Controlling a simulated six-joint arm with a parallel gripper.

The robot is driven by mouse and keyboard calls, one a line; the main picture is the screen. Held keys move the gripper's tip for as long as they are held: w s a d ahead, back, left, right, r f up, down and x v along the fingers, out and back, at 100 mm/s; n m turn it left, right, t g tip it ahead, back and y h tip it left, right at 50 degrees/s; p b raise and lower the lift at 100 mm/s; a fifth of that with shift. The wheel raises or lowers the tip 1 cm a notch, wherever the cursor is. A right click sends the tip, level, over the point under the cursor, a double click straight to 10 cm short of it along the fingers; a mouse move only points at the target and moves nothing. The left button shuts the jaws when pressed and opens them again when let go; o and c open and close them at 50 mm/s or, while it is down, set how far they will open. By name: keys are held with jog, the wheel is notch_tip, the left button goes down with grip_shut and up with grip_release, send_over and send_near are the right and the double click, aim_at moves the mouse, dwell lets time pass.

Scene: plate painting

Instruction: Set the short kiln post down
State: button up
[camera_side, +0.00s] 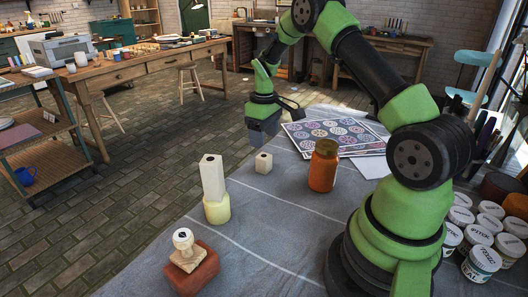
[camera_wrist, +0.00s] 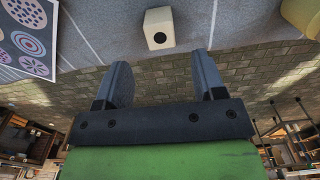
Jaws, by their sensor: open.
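The short kiln post, a small cream block with a dark hole (camera_side: 263,162), stands on the grey cloth of the table (camera_side: 275,215). In the wrist view the short post (camera_wrist: 159,27) lies beyond my fingertips, roughly centred on the gap and apart from both fingers. My gripper (camera_side: 266,128) is open and empty, above the cloth and behind the short post in the side view. Its two fingers also show spread in the wrist view (camera_wrist: 158,62). A tall cream post (camera_side: 212,178) stands upright on a pale yellow round piece (camera_side: 217,210), left of the short post.
An orange jar (camera_side: 323,166) stands right of the short post. Patterned sheets (camera_side: 335,131) lie behind it. A stamp (camera_side: 185,246) rests on a red-brown block (camera_side: 192,270) at the front left. Several white-lidded jars (camera_side: 484,258) crowd the right. The cloth's front middle is clear.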

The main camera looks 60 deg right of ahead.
notch_tip(320, 180, up, 2)
jog(key=shift+r, duration=0.15)
jog(key=s+a+r+m+t, duration=0.1)
jog(key=s+a+r+t, duration=0.1)
jog(key=a+r, duration=0.45)
jog(key=s+a+r+m+t, duration=0.15)
jog(key=a+r, duration=0.25)
jog(key=r, duration=0.5)
jog(key=s+a+r+t+y, duration=0.1)
jog(key=s+a+r+t, duration=0.1)
jog(key=s+a, duration=0.3)
jog(key=s+a+r+m+t+y, duration=0.1)
jog(key=s+a, duration=0.4)
jog(key=s, duration=0.6)
jog(key=shift+a+r+t, duration=0.3)
jog(key=shift+r+t, duration=0.05)
jog(key=shift+r, duration=0.1)
jog(key=shift+m, duration=0.25)
